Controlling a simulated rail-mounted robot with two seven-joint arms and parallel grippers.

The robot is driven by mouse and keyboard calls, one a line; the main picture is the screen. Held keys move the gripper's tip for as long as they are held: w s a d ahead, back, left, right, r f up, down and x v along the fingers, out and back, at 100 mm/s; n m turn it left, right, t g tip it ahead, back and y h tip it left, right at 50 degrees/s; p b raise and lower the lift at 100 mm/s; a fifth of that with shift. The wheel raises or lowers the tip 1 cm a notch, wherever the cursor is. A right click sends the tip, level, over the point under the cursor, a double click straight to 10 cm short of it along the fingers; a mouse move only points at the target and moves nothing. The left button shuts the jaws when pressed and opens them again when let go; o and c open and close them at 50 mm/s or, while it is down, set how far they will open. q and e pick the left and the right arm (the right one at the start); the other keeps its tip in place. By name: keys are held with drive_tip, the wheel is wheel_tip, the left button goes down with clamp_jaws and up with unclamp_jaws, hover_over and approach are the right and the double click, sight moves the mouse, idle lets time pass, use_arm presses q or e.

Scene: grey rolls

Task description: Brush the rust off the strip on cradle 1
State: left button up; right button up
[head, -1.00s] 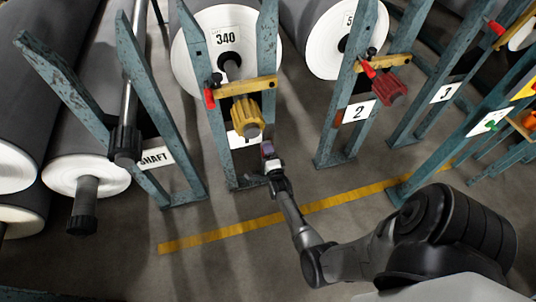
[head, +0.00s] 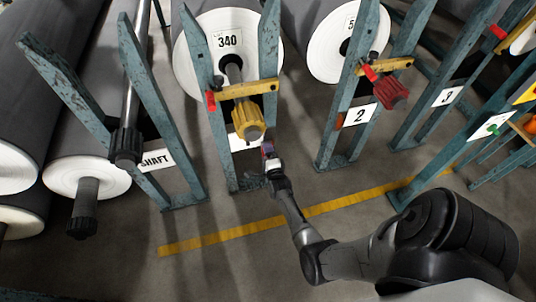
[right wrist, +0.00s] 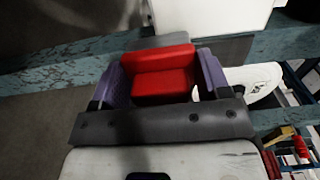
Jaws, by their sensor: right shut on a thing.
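The cradle with the roll marked 340 (head: 228,42) has blue, worn posts (head: 268,55). A white plate (head: 243,142) at its foot is partly hidden behind a yellow knob, so I cannot read its number. My right gripper (head: 269,152) is low beside the cradle's right post. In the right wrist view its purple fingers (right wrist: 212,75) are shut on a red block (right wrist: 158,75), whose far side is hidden. A grey surface (right wrist: 232,47) lies just beyond the block. I cannot tell whether it is the strip, or whether they touch. No rust shows clearly. My left gripper is not in view.
A yellow latch bar (head: 243,90) and yellow knob (head: 246,118) stick out above my right gripper. Cradle 2 (head: 325,130) stands to the right with a red knob (head: 390,92). A SHAFT stand (head: 182,160) is left. The floor around the yellow line (head: 225,233) is clear.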

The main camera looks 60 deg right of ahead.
drive_tip(key=shift+s, duration=0.1)
drive_tip(key=shift+s+d+p, duration=0.45)
drive_tip(key=shift+s+d, duration=0.9)
drive_tip(key=shift+d, duration=0.05)
drive_tip(key=shift+w+a, duration=1.35)
drive_tip(key=shift+w, duration=0.15)
